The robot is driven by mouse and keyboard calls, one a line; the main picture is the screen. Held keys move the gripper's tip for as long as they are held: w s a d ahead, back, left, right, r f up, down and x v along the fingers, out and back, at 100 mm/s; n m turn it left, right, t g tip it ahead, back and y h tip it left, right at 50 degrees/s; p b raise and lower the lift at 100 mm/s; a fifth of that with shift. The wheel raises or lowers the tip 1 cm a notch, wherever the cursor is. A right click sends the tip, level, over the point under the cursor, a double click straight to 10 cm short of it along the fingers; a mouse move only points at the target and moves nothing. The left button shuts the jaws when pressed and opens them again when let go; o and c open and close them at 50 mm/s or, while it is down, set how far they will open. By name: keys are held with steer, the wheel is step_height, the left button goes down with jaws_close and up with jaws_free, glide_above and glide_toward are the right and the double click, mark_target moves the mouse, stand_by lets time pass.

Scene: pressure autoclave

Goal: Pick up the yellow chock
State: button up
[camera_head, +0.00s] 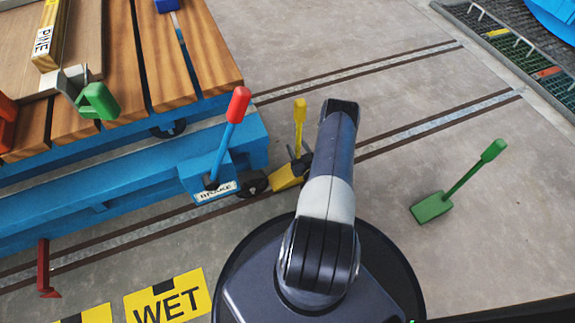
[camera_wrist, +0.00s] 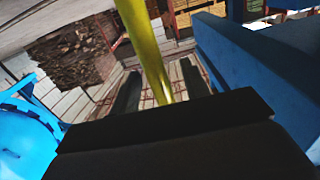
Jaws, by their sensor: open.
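The yellow chock (camera_head: 286,178) sits on the floor beside the wheel of the blue cart, its yellow handle (camera_head: 300,112) standing up. My arm reaches out to it and partly hides it. My gripper (camera_head: 299,158) is at the handle, low down, just above the wedge. In the wrist view, the yellow handle (camera_wrist: 148,52) runs between the two dark fingers of my open gripper (camera_wrist: 160,85). I cannot tell whether either finger touches it. The wedge is hidden in that view.
The blue cart (camera_head: 100,180) with a wooden deck stands close on the left, with a red-handled brake lever (camera_head: 230,125). A green chock (camera_head: 432,207) lies on open floor to the right. Rails cross the floor. A yellow WET sign (camera_head: 168,300) is at lower left.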

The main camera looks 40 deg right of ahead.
steer(key=shift+c, duration=0.5)
jaws_close()
steer(key=shift+r, duration=0.1)
stand_by(0.8)
